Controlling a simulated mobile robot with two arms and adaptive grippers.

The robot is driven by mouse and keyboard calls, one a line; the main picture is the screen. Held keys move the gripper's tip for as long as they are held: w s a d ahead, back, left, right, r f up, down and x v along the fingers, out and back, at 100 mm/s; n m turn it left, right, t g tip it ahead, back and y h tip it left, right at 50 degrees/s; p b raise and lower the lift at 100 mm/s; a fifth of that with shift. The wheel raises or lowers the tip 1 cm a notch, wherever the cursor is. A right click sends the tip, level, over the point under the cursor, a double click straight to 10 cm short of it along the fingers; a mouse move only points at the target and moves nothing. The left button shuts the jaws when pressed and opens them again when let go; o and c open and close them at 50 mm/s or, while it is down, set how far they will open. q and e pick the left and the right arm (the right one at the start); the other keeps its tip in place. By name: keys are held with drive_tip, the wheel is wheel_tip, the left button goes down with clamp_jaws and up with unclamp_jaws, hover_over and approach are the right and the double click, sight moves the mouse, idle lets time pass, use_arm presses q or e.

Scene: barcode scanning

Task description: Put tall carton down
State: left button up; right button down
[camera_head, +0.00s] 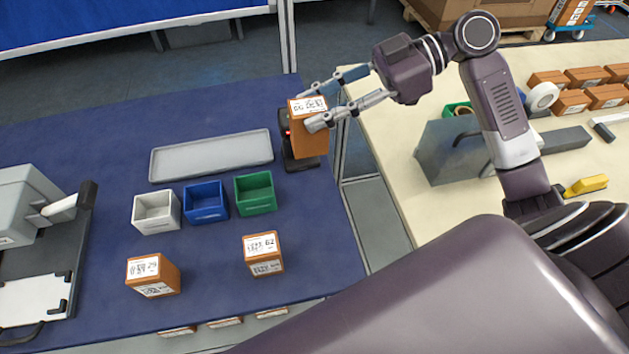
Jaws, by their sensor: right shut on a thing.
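The tall carton (309,137) is an orange-brown box with a white printed label on its top. My right gripper (314,105) is shut on it, with a finger on each side near its top. The carton is upright or nearly so, in front of a dark scanner stand (287,143) that it partly hides. I cannot tell whether its bottom touches the table. My left gripper is not in view.
On the blue table (333,251) are a grey tray (213,156), white (156,211), blue (206,202) and green (255,194) bins, and two labelled cartons (153,274) (263,254). A grey machine (28,205) stands left. A cream table (400,189) holds more boxes at right.

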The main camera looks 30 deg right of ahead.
wheel_tip(320, 180, down, 17)
drive_tip(key=p, duration=0.3)
drive_tip(key=shift+f, duration=0.2)
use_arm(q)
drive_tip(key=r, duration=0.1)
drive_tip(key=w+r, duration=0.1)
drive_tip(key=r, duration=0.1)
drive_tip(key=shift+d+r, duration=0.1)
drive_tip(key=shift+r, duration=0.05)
use_arm(e)
drive_tip(key=shift+f, duration=0.2)
drive_tip(key=c, duration=1.3)
unclamp_jaws()
drive_tip(key=shift+r, duration=0.15)
